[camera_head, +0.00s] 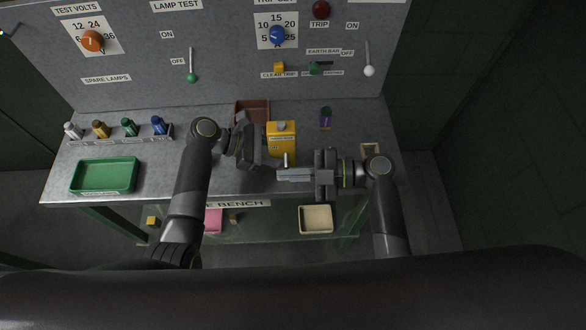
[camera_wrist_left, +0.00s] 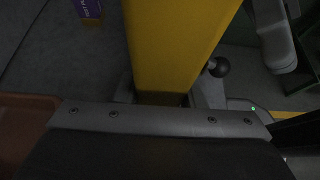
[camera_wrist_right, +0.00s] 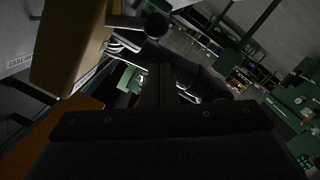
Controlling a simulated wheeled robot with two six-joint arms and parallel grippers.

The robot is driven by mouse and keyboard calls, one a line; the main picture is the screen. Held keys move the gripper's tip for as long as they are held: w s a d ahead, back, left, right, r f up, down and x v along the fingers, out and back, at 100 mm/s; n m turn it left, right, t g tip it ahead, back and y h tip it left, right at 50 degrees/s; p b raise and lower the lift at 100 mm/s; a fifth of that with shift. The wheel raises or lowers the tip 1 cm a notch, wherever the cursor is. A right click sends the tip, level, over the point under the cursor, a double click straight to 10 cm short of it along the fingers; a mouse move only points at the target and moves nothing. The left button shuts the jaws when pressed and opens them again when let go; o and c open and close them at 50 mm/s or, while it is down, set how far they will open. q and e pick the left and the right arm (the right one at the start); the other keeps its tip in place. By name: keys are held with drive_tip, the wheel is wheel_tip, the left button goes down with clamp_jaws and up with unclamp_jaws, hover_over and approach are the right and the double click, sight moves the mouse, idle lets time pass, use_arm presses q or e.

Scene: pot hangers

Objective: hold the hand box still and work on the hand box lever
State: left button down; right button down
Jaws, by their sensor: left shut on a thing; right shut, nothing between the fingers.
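The hand box (camera_head: 282,146) is a yellow upright box on the bench, near its front edge. My left gripper (camera_head: 262,154) is shut on it from the left; the box fills the jaws in the left wrist view (camera_wrist_left: 178,45). The hand box lever has a dark ball knob (camera_wrist_left: 219,67) beside the box. The knob also shows in the right wrist view (camera_wrist_right: 155,24), where the box (camera_wrist_right: 70,45) is at the upper left. My right gripper (camera_head: 281,174) is shut and empty, just in front of the box by the lever. Contact with the lever cannot be told.
A brown tray (camera_head: 252,106) stands behind the box, and a purple item (camera_head: 326,118) to its right. A green tray (camera_head: 104,175) and several spare lamps (camera_head: 130,128) are at the left. A cream tray (camera_head: 316,219) sits below the bench top. The panel (camera_head: 220,60) rises behind.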

drive_tip(key=s+d+r, duration=0.2)
drive_tip(key=d, duration=0.7)
drive_tip(key=shift+s, duration=0.4)
drive_tip(key=shift+a+r, duration=0.1)
use_arm(q)
drive_tip(key=c, duration=0.9)
unclamp_jaws()
drive_tip(key=shift+o, duration=0.3)
